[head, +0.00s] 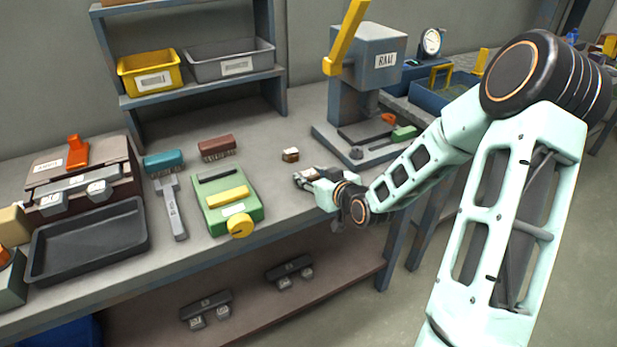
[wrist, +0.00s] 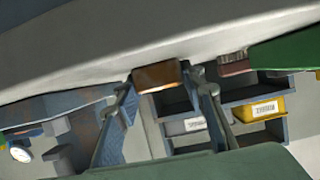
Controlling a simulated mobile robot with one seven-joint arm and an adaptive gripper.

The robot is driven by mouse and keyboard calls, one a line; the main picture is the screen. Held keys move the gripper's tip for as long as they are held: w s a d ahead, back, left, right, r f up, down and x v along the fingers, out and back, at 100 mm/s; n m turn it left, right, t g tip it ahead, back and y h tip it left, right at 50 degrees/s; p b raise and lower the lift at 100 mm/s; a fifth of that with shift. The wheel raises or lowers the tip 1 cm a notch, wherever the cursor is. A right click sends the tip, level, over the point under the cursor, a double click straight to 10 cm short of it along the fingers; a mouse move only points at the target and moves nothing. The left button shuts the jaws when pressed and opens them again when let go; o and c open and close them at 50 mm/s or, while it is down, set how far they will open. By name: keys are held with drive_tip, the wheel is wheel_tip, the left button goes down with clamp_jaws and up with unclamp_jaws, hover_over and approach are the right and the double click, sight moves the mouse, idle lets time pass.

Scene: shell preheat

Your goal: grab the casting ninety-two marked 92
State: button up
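My gripper (head: 305,177) hangs over the front part of the bench, a little in front of a small brown block (head: 290,155). In the wrist view my gripper (wrist: 166,88) is open, its fingers apart, with the brown block (wrist: 157,76) showing beyond and between the fingertips. The block is not held. It has a pale patch in the head view, but I cannot read a mark. Grey two-footed metal pieces lie on the lower shelf, one at left (head: 205,307) and one at right (head: 289,271). Their marks are too small to read, so I cannot tell which thing is the 92.
A green device (head: 225,203) with a yellow knob, a teal brush (head: 164,161) and a red-brown brush (head: 217,147) lie left of my gripper. A press (head: 368,75) stands behind right. A black tray (head: 88,240) is far left. Bare bench surrounds the block.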

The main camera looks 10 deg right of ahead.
sight(310, 175)
drive_tip(key=c, duration=0.4)
drive_tip(key=shift+c, duration=0.2)
drive_tip(key=shift+r+p, duration=0.6)
drive_tip(key=shift+r, duration=0.15)
wheel_tip(310, 175, up, 2)
drive_tip(key=shift+r+p, duration=0.15)
drive_tip(key=shift+p, duration=0.75)
drive_tip(key=s+r+p, duration=0.3)
drive_tip(key=p, duration=0.1)
drive_tip(key=s+r+p, duration=0.2)
drive_tip(key=s+p, duration=0.1)
drive_tip(key=p, duration=0.2)
drive_tip(key=s+d+r+p, duration=0.1)
drive_tip(key=s+r+p, duration=0.2)
drive_tip(key=s+p, duration=0.1)
drive_tip(key=shift+r+p, duration=0.35)
